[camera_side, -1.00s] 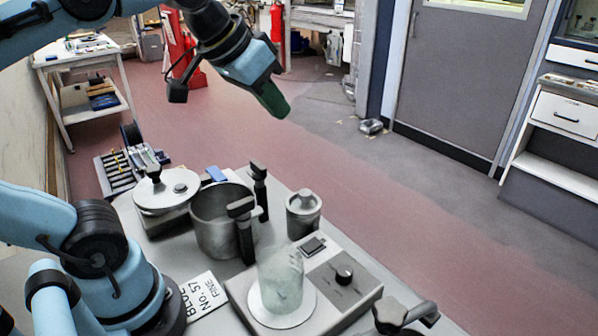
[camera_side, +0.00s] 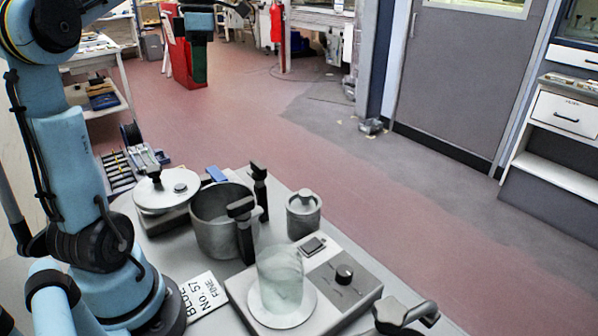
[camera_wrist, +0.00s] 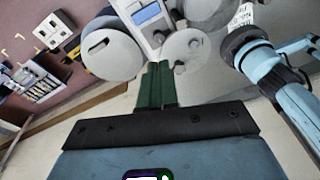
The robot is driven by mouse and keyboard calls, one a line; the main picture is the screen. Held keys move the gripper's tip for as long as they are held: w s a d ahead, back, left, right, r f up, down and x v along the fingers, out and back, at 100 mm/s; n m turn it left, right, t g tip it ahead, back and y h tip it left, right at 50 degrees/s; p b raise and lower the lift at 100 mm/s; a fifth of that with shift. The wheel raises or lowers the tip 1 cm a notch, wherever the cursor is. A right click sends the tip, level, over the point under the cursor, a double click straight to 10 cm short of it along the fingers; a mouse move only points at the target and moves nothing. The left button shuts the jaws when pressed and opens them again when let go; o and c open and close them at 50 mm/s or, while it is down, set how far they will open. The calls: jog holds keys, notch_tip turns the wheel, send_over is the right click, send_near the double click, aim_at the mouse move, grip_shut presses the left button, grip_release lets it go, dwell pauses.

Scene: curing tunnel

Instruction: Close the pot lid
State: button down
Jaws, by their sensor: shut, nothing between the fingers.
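The grey metal pot (camera_side: 212,234) stands open on the worktop, with black upright handles at its right side. The round pale lid (camera_side: 150,203) lies flat to the left of the pot, off its mouth, with a small knob on top. My gripper (camera_side: 200,80) is at the top of the side view, well away from the pot and lid. It points down. In the wrist view its green fingers (camera_wrist: 155,85) are shut together and empty. A round lid-like disc (camera_wrist: 200,53) with knobs shows beyond them. The pot cannot be surely told in the wrist view.
A glass beaker (camera_side: 281,280) stands on a hotplate (camera_side: 344,302), right of the pot. A small metal canister (camera_side: 303,217) stands behind it. A printed label (camera_side: 200,297) lies near my base. A black rack (camera_side: 118,175) is left of the lid. Open floor lies beyond the worktop.

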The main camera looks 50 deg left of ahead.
jog(key=s+a+f+n+g+h, duration=0.1)
jog(key=s+a+n+g+h, duration=0.3)
jog(key=a+n, duration=0.6)
jog(key=n+t+y, duration=0.1)
jog(key=n+t, duration=0.1)
send_near(171, 181)
jog(key=shift+s+a+f, duration=0.5)
jog(key=shift+s+f, duration=0.2)
jog(key=shift+f, duration=0.1)
jog(key=shift+s+a+f, duration=0.5)
jog(key=shift+s+f, duration=0.25)
jog(key=shift+f, duration=0.05)
